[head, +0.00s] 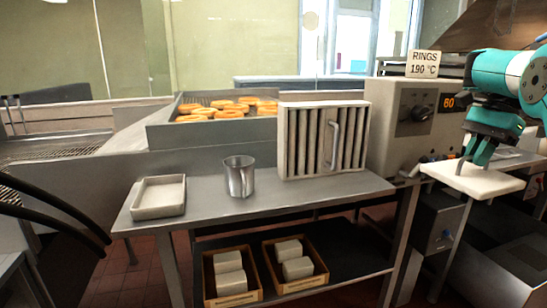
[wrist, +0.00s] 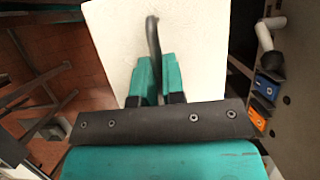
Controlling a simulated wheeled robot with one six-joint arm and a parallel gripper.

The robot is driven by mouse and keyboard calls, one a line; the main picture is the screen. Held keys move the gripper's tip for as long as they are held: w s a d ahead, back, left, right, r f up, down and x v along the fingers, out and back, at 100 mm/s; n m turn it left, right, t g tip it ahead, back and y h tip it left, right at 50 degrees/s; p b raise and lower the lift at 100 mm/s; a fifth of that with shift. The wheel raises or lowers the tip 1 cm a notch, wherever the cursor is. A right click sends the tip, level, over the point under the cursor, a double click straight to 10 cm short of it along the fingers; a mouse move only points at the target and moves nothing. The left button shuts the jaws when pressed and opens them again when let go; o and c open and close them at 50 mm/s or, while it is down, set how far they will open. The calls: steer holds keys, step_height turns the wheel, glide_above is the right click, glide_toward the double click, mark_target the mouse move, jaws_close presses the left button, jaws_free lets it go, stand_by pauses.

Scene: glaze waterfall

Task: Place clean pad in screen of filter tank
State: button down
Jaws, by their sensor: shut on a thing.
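My teal gripper (head: 478,152) is at the right in the head view, pointing down over a white flat panel (head: 490,184). In the wrist view my gripper (wrist: 158,66) is shut on the thin dark handle (wrist: 153,35) that rises from this panel (wrist: 112,45). I cannot tell whether the panel rests on anything. Two wooden boxes (head: 232,298) (head: 322,279) on the lower shelf hold pale pad-like blocks (head: 228,262) (head: 289,249); their labels are unreadable. A grey open tank (head: 505,270) is at the lower right; its inside and screen are not clear.
The steel table (head: 270,202) carries a shallow white tray (head: 159,197), a metal cup (head: 239,176) and a slatted filter panel (head: 323,140). Orange rings (head: 228,112) lie in a trough behind. A control box (head: 405,125) stands left of my arm.

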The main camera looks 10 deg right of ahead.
step_height(320, 180, up, 10)
steer(key=p, duration=0.8)
steer(key=shift+f+p, duration=0.1)
steer(key=shift+p, duration=0.2)
step_height(320, 180, down, 51)
steer(key=b, duration=5.1)
steer(key=shift+r, duration=0.2)
